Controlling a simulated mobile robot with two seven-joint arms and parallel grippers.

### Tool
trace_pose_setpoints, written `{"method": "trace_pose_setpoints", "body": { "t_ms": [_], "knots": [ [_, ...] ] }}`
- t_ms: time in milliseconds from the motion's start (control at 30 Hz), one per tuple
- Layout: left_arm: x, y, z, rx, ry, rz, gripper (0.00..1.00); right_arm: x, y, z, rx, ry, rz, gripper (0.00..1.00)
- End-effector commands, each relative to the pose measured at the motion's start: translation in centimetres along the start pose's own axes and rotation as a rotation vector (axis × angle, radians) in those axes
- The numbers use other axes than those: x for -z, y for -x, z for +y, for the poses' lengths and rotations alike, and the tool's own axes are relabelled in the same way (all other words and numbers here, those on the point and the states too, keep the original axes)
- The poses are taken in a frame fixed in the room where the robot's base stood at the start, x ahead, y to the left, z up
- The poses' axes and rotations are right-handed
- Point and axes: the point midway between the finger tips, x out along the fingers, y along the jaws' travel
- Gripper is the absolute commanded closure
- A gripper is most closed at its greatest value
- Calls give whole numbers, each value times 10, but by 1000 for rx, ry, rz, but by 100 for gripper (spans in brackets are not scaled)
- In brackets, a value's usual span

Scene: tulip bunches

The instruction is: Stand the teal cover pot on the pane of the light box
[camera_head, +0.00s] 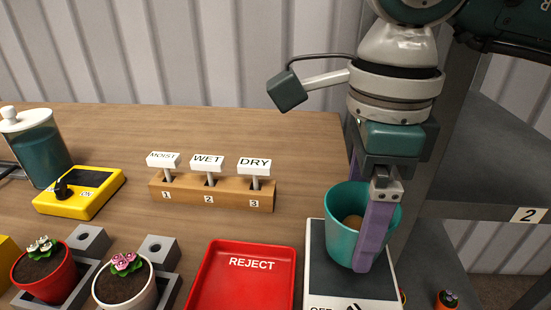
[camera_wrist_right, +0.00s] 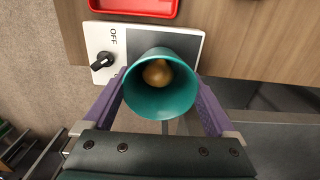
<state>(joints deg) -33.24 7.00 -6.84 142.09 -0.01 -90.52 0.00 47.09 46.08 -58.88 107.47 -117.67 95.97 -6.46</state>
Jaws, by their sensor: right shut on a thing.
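The teal cover pot (camera_head: 341,240) is upright in the head view, with a round brown thing inside it. My right gripper (camera_head: 365,225) is shut on it, one purple finger across the near side of its wall. The pot also shows in the right wrist view (camera_wrist_right: 160,106), between both fingers. The light box (camera_head: 315,262) is white with a dark grey pane (camera_head: 375,285). The pot overlaps the pane in both views; I cannot tell whether its base touches it. In the right wrist view the light box's knob (camera_wrist_right: 103,61) is beside the word OFF. My left gripper is not in view.
A red REJECT tray (camera_head: 243,278) lies left of the light box. A wooden block with MOIST, WET and DRY signs (camera_head: 210,192) stands behind. A yellow dial box (camera_head: 80,192), a jar and potted flowers are at left. A grey shelf (camera_head: 480,195) is at right.

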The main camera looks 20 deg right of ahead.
Motion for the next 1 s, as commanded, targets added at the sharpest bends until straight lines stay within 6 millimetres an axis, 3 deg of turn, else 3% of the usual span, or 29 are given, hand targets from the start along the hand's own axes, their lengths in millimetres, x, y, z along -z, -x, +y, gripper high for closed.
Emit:
{"method": "trace_pose_setpoints", "body": {
  "t_ms": [33,100,467,500,567,867,1000],
  "knots": [
    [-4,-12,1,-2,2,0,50,-1,-15,3,-2,3,-1,73],
    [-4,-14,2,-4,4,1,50,-2,-20,5,0,4,-1,73],
    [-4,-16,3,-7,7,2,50,-2,-22,5,1,3,-1,73],
    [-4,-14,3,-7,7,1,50,-2,-20,5,1,2,-1,5],
    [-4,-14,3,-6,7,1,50,-2,-20,5,0,2,-1,0],
    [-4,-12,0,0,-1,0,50,-2,-18,5,0,2,-1,0],
    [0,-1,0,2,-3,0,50,-2,-5,4,1,2,-1,0]
  ]
}}
